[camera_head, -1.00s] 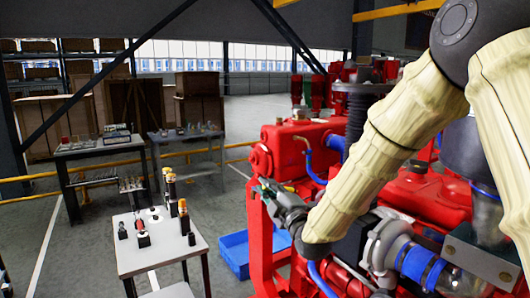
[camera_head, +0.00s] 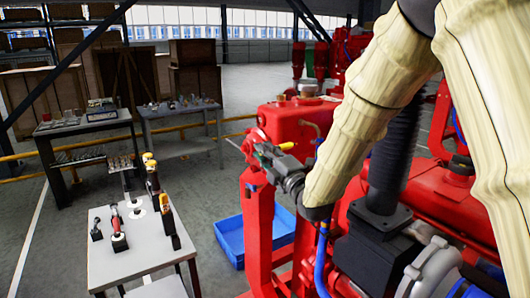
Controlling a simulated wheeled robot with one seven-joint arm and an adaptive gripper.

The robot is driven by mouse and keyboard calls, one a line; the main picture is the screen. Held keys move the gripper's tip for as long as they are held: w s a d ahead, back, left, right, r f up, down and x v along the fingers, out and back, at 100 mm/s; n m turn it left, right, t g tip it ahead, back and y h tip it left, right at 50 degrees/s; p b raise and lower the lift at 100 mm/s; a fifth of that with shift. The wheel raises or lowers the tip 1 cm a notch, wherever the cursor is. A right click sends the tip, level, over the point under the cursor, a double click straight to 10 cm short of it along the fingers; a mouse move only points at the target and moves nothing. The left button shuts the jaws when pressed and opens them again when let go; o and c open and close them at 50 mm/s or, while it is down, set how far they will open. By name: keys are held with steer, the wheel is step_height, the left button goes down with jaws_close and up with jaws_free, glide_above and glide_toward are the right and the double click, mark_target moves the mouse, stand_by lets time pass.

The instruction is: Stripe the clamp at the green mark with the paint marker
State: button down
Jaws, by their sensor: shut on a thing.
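My gripper (camera_head: 264,157) is at the middle of the view, in front of the red machine's near end. It is shut on a small, slim thing with a yellow end (camera_head: 287,146), which I take to be the paint marker. A small green patch shows near the fingertips, too small to tell what it belongs to. I cannot make out the clamp or its green mark. A blue hose (camera_head: 322,262) runs down below my wrist, and my arm hides part of the machine behind it.
The red pumpset (camera_head: 292,122) fills the right side. A blue bin (camera_head: 230,240) lies on the floor beside it. A white-topped table (camera_head: 145,250) with several upright tools stands at the left. Grey benches (camera_head: 85,122) and wooden crates (camera_head: 195,70) are behind. Floor between is open.

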steer(key=shift+d, duration=0.15)
steer(key=shift+w+f+b, duration=0.6)
steer(key=shift+f, duration=0.15)
steer(key=shift+w+d, duration=0.15)
steer(key=shift+d, duration=0.1)
steer(key=shift+d+r+b, duration=0.4)
steer(key=shift+d+b, duration=0.15)
steer(key=shift+d, duration=0.05)
steer(key=shift+w+d+f+b, duration=0.2)
steer(key=shift+w+d+b, duration=0.2)
steer(key=shift+w+d, duration=0.4)
steer(key=shift+d+r, duration=0.2)
steer(key=shift+d, duration=0.1)
steer(key=shift+f+b, duration=0.15)
steer(key=shift+b, duration=0.35)
